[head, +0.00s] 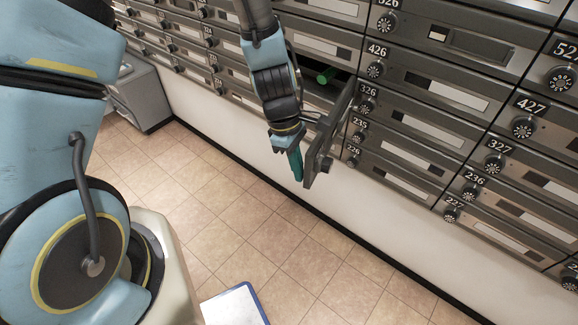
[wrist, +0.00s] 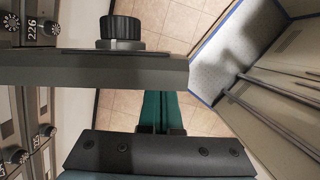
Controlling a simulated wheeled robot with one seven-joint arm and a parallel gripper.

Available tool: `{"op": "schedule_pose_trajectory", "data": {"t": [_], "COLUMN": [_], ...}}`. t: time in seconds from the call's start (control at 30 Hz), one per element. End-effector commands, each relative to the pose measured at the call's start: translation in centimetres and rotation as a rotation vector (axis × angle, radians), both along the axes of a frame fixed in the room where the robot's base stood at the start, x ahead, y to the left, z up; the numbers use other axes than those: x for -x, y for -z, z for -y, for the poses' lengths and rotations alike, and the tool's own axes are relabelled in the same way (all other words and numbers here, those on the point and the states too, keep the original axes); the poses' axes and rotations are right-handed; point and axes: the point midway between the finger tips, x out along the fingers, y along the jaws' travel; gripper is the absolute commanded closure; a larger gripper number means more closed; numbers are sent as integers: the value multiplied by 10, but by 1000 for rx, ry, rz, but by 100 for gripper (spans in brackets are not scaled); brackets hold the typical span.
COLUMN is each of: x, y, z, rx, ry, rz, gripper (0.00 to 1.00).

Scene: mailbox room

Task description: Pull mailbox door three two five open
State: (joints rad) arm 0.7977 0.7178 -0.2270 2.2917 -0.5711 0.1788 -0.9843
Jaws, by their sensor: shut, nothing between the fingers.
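One mailbox door (head: 331,128) stands swung out, roughly square to the wall, left of the door marked 326. Its own number does not show; its place suggests 325. Its black dial (head: 326,166) is on the face turned right; in the wrist view the dial (wrist: 121,30) shows beyond the door's edge (wrist: 80,73). The open compartment (head: 318,92) holds something green (head: 326,76). My gripper (head: 297,165) is shut and empty, its teal fingers pointing down, on the inner side of the door. The fingers (wrist: 165,112) are close to the door; contact is unclear.
Closed mailbox doors, such as 426 (head: 430,85) and 226 (head: 385,180), surround the opening. A grey box (head: 140,95) stands on the floor at the far left. A white blue-edged object (head: 235,306) is at the bottom. The tiled floor (head: 290,260) before the wall is clear.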

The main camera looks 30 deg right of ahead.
Motion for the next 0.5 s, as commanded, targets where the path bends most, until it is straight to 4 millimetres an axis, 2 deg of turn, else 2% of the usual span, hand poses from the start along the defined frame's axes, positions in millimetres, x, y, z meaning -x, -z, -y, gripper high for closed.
{"op": "schedule_pose_trajectory", "data": {"t": [0.2, 0.5], "x": [14, 20], "y": [0, 0], "z": [9, 14], "rx": [1, 0], "ry": [3, 2], "rz": [0, 0], "gripper": [100, 100]}}
